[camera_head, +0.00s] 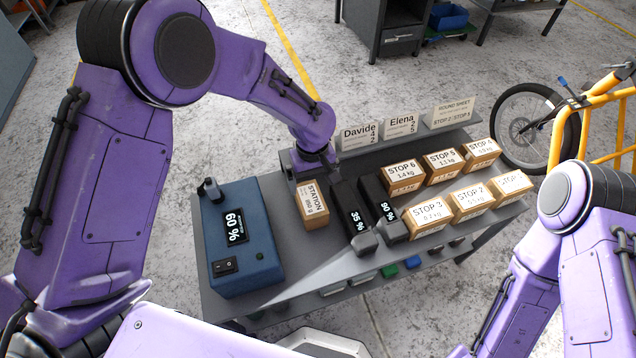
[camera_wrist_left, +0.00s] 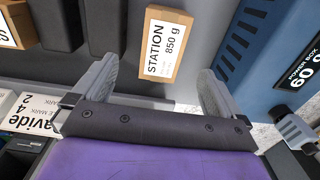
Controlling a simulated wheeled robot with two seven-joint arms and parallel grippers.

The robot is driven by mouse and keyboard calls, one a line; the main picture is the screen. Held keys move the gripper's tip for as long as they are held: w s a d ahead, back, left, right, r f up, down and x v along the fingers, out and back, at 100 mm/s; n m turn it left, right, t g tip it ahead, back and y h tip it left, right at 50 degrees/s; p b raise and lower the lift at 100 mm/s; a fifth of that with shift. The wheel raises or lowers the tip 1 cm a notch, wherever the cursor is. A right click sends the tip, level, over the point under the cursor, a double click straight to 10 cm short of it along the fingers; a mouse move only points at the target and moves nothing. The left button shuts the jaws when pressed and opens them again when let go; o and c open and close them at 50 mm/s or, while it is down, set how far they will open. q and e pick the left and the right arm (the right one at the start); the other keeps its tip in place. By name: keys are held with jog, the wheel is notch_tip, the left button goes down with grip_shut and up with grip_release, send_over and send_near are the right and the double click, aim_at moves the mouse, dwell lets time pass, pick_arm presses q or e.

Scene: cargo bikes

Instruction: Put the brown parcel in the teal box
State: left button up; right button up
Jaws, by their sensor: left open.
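Several brown parcels stand on the grey table. The one marked STATION 850 g (camera_head: 312,210) is upright between the blue power box (camera_head: 240,250) and two black batteries. My left gripper (camera_head: 312,174) is just behind this parcel, low over the table. In the left wrist view my open, empty left gripper (camera_wrist_left: 157,82) has its two fingers spread, with the STATION parcel (camera_wrist_left: 165,48) ahead between them and apart from both. I cannot make out a clearly teal box; the power box is dark blue. My right arm shows at the right, but its gripper is outside the view.
Parcels marked STOP, such as STOP 3 (camera_head: 428,219), stand in two rows at the right. Two black batteries (camera_head: 352,212) (camera_head: 383,208) lie beside the STATION parcel. Name cards (camera_head: 360,136) stand along the back. Small bins (camera_head: 390,272) sit on the shelf below.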

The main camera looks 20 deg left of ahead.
aim_at(311, 198)
pick_arm(q)
jog(key=f, duration=0.6)
jog(key=a+f+b, duration=0.1)
jog(key=f, duration=0.3)
jog(key=shift+w, duration=0.15)
grip_shut()
jog(key=shift+r, duration=0.1)
